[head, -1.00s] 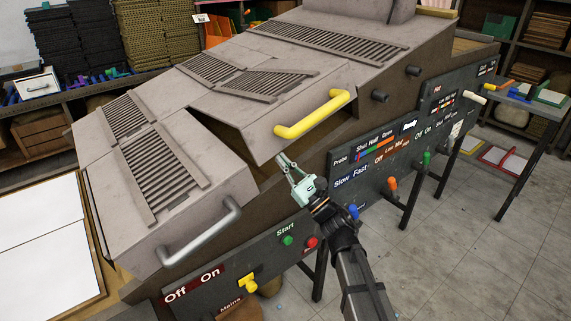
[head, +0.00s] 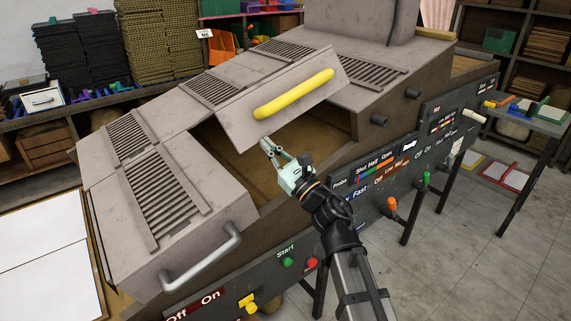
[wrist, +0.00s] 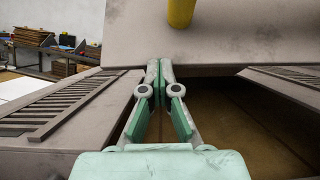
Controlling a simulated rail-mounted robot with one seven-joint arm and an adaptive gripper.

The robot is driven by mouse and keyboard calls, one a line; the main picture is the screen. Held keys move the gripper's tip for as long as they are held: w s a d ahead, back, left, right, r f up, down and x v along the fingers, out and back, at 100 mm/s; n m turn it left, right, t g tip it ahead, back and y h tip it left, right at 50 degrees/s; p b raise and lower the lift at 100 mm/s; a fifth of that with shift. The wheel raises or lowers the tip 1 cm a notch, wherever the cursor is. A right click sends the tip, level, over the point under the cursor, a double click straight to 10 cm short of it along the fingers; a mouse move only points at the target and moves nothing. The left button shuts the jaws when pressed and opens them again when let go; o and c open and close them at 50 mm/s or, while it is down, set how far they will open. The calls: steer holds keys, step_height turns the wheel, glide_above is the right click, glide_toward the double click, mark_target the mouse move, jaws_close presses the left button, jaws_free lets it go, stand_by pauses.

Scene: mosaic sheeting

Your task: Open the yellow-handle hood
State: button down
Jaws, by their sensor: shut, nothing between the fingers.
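The hood with the yellow handle (head: 293,94) is a grey slatted panel (head: 240,118), tilted up, with an opening below its front edge. In the wrist view, the lower end of the yellow handle (wrist: 181,12) shows at the top, above the fingertips. My gripper (head: 268,144) is shut and empty, just below the raised hood's front lip, in front of the opening. In the wrist view, my gripper (wrist: 159,68) has its fingertips together against or very near the panel's lower edge; I cannot tell whether they touch.
A second hood with a silver handle (head: 205,258) is closed at the left front. A dark control panel (head: 375,185) with coloured knobs runs along the machine's front. A side table (head: 535,122) stands right. Floor (head: 480,250) is clear at lower right.

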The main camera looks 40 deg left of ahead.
mark_target(256, 121)
steer(key=a+r, duration=0.1)
steer(key=r, duration=0.2)
steer(key=s+a+r+p, duration=0.1)
steer(key=a+r, duration=0.1)
steer(key=r, duration=0.2)
steer(key=s+a+r, duration=0.1)
steer(key=r, duration=0.2)
steer(key=shift+s+a+r+p, duration=0.15)
steer(key=shift+p, duration=0.2)
steer(key=d+f+b, duration=0.2)
steer(key=f+b, duration=0.1)
steer(key=shift+d, duration=0.3)
steer(key=s+d+b, duration=0.1)
steer(key=d+b, duration=0.1)
steer(key=d, duration=0.8)
